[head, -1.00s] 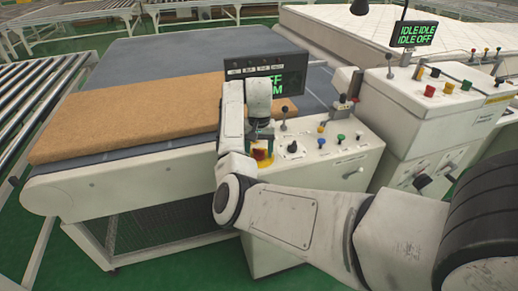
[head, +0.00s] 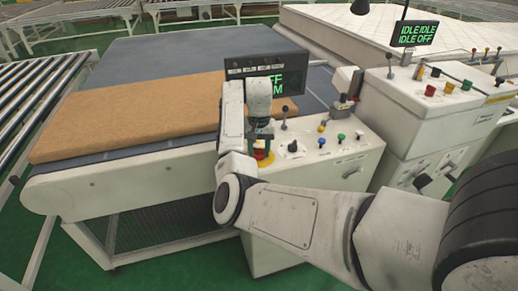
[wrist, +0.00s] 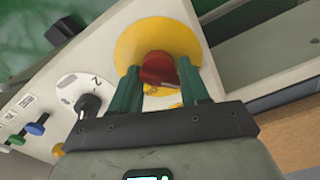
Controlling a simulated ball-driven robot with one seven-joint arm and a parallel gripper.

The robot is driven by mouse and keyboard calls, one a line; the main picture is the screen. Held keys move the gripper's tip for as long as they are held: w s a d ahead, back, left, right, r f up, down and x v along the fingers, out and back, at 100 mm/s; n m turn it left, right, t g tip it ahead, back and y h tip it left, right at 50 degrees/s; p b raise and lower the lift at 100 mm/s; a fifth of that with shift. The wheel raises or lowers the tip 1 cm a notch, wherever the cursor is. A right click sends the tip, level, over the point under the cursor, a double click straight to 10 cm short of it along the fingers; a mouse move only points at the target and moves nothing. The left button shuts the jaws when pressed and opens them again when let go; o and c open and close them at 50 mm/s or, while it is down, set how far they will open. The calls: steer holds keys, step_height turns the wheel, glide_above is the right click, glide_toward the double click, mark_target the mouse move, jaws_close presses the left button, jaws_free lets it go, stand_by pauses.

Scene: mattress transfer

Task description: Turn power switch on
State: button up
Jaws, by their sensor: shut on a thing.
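A red switch knob (wrist: 158,68) sits on a round yellow disc (wrist: 130,45) on the white control panel (head: 345,160). My gripper (wrist: 159,72) has its two green fingers on either side of the red knob in the wrist view and is shut on it. In the head view my gripper (head: 261,143) points down over the yellow disc, with the knob mostly hidden. A black rotary knob (wrist: 88,104) on a white dial marked 2 lies beside it, apart from the fingers. The dark display (head: 290,80) shows green letters, partly hidden by my arm.
A brown slab (head: 130,115) lies on the conveyor (head: 110,185) at left. A second control cabinet (head: 420,110) is at right.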

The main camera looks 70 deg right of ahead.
steer(key=shift+s, duration=0.1)
steer(key=m+p, duration=0.2)
steer(key=m, duration=0.2)
steer(key=shift+s+d+r, duration=0.1)
steer(key=m+p, duration=0.1)
steer(key=m, duration=0.3)
steer(key=shift+s, duration=0.1)
steer(key=m, duration=0.9)
steer(key=shift+s+m, duration=0.1)
steer(key=shift+m, duration=0.2)
steer(key=shift+f, duration=0.2)
steer(key=o, duration=0.9)
steer(key=shift+a+r, duration=0.1)
steer(key=shift+a, duration=0.1)
steer(key=shift+o, duration=0.2)
step_height(320, 180, up, 11)
steer(key=b, duration=0.1)
